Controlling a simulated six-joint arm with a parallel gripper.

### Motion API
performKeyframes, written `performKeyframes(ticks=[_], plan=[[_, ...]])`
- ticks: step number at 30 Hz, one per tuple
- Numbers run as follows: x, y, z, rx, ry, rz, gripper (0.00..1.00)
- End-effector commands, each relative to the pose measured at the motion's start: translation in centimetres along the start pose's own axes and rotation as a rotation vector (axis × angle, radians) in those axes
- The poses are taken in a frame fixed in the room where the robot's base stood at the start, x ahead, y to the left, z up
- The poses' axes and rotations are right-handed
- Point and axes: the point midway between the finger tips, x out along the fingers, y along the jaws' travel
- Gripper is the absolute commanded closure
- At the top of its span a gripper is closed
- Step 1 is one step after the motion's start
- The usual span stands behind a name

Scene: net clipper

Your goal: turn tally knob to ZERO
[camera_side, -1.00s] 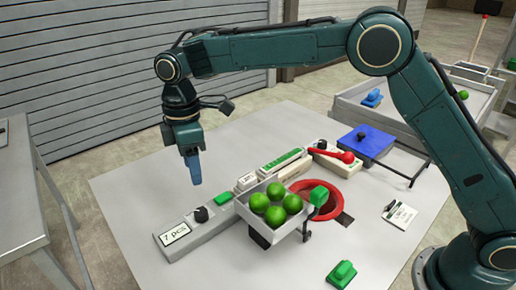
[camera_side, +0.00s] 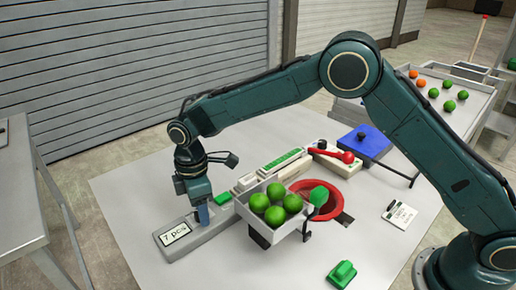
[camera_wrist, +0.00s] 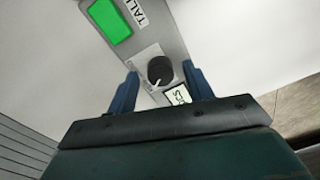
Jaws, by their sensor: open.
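The tally unit is a grey box (camera_side: 205,235) lying on the table, with a display reading "7 pcs" (camera_side: 175,234) and a green button (camera_side: 222,198). Its black round knob (camera_wrist: 160,69) shows in the wrist view with a white pointer mark toward the lower edge; the dial lettering is too small to read. My gripper (camera_wrist: 161,86) is open, with its blue fingers on either side of the knob and a gap visible at each side. In the side view my gripper (camera_side: 204,214) is down at the box and hides the knob.
A white tray (camera_side: 262,232) of green balls stands right of the tally unit, close to it. A green block (camera_side: 342,274) lies in front. The table's left front is clear.

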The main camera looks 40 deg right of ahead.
Motion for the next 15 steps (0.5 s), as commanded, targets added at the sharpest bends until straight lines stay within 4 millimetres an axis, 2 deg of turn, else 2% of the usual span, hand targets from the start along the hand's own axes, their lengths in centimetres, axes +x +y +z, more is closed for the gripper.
performKeyframes(ticks=[9, 11, 15], plan=[[0.21, -0.02, 0.01, 0.000, 0.000, 0.000, 0.49], [0.21, -0.02, 0.01, 0.000, 0.000, 0.000, 0.58], [0.20, -0.02, 0.01, 0.000, 0.000, 0.000, 0.86]])
